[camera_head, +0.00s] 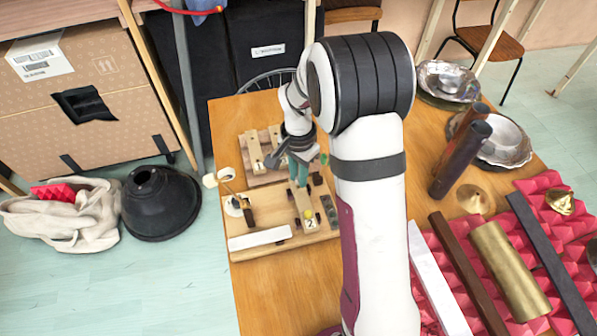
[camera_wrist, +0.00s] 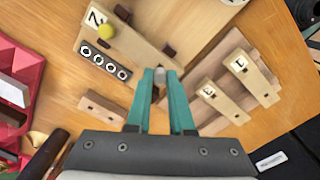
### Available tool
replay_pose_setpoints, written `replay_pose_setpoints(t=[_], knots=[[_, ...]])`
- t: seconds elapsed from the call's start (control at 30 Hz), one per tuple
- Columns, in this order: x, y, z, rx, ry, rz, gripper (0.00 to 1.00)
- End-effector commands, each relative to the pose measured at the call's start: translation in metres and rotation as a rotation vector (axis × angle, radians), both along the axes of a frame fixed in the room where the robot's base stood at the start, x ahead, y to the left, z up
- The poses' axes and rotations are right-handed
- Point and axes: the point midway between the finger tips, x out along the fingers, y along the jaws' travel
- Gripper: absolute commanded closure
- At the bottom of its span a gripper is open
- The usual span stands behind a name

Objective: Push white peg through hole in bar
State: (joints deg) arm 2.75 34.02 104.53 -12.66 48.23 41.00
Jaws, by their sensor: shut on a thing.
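The wooden bar marked 2 (camera_head: 303,203) lies on a wooden board, with a yellow ball on its marked end; it also shows in the wrist view (camera_wrist: 135,44). My gripper (camera_head: 299,181) points down over the bar's far end. In the wrist view my teal fingers (camera_wrist: 160,78) are close together at that end. A small pale grey piece, apparently the white peg (camera_wrist: 160,77), shows between the fingertips. The fingers hide most of it. The hole is hidden, so I cannot tell how deep the peg sits.
Bars marked 1 (camera_wrist: 252,74) and 3 (camera_wrist: 224,101) lie beside my gripper. Dark supports (camera_wrist: 168,50) and a dark strip with rings (camera_wrist: 104,66) are close to bar 2. A white block (camera_head: 259,239) lies at the board's front.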

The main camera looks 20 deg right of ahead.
Motion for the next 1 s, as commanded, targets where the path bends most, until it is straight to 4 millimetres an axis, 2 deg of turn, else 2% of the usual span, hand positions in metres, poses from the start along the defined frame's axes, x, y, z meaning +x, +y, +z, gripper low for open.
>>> replay_pose_setpoints(t=[1.0], knots=[[0.000,0.000,-0.015,0.000,0.001,-0.001,1.00]])
